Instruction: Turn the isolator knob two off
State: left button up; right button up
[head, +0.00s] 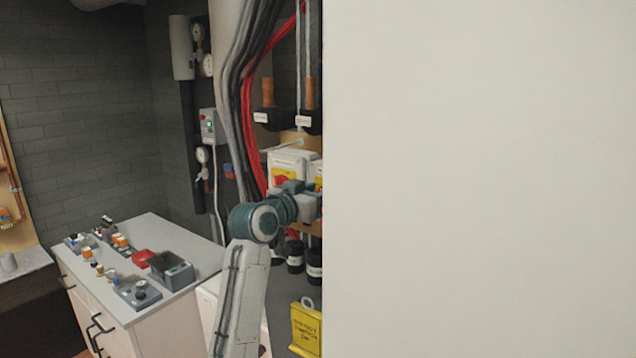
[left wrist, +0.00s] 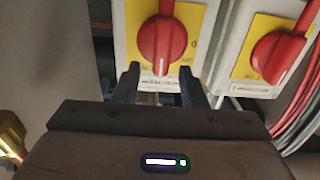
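Two white isolator boxes with yellow plates and red knobs stand side by side in the left wrist view. The left knob (left wrist: 163,40) has its handle upright; the right knob (left wrist: 277,55) is tilted, its top leaning right. Their labels are too blurred to tell which is number two. My left gripper (left wrist: 160,88) is open, its fingers spread just below the left knob, with nothing between them. In the head view an isolator box (head: 290,160) shows behind my left gripper (head: 310,206), whose fingertips are unclear. The second box is mostly hidden. My right gripper is not in view.
A large pale panel (head: 480,180) blocks the right half of the head view. Red and grey cables (left wrist: 302,105) run beside the right box. A yellow sign (head: 306,328) stands below the arm. A cabinet (head: 190,235) with small parts stands at left.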

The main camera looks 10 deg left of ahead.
pick_arm(q)
jog(key=shift+w, duration=0.1)
jog(key=shift+r, duration=0.1)
grip_shut()
